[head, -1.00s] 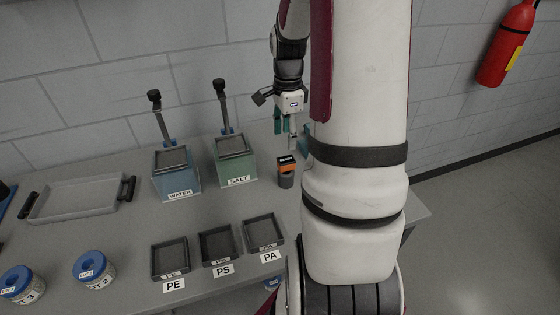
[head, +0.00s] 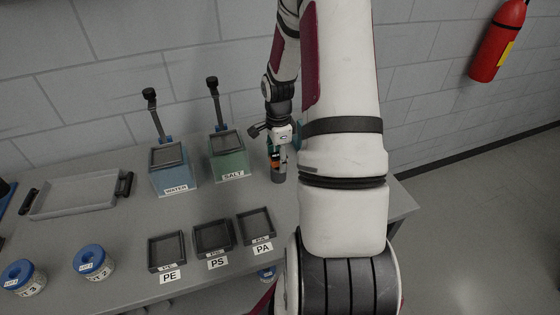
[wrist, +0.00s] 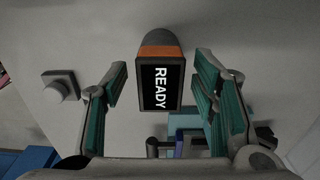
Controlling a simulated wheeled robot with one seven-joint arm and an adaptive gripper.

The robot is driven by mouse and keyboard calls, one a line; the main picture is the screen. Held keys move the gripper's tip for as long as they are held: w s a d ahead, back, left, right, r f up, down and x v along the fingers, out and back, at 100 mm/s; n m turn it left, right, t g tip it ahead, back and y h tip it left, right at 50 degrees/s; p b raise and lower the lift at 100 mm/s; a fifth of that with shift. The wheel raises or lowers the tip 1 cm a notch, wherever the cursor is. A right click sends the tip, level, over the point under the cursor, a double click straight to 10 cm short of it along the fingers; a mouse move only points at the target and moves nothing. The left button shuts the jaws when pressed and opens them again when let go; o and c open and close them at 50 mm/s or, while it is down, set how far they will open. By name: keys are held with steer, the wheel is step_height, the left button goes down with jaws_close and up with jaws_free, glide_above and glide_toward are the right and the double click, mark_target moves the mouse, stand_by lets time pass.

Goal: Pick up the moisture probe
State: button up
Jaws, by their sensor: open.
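The moisture probe (wrist: 160,78) is a grey cylinder with an orange band and a black screen reading READY. In the wrist view it lies between the two green-padded fingers of my gripper (wrist: 157,105), with a gap on each side. In the head view my gripper (head: 276,158) is over the probe (head: 278,177), which stands on the table right of the SALT box. The fingers are open and partly cover the probe's top there.
The SALT box (head: 229,165) and WATER box (head: 173,180) stand to the left. Small trays PE (head: 167,252), PS (head: 214,238) and PA (head: 257,226) lie in front. A grey tray (head: 75,195) and blue-lidded jars (head: 93,262) are further left.

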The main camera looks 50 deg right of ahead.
steer(key=c, duration=1.3)
steer(key=shift+o, duration=0.2)
steer(key=shift+r, duration=0.1)
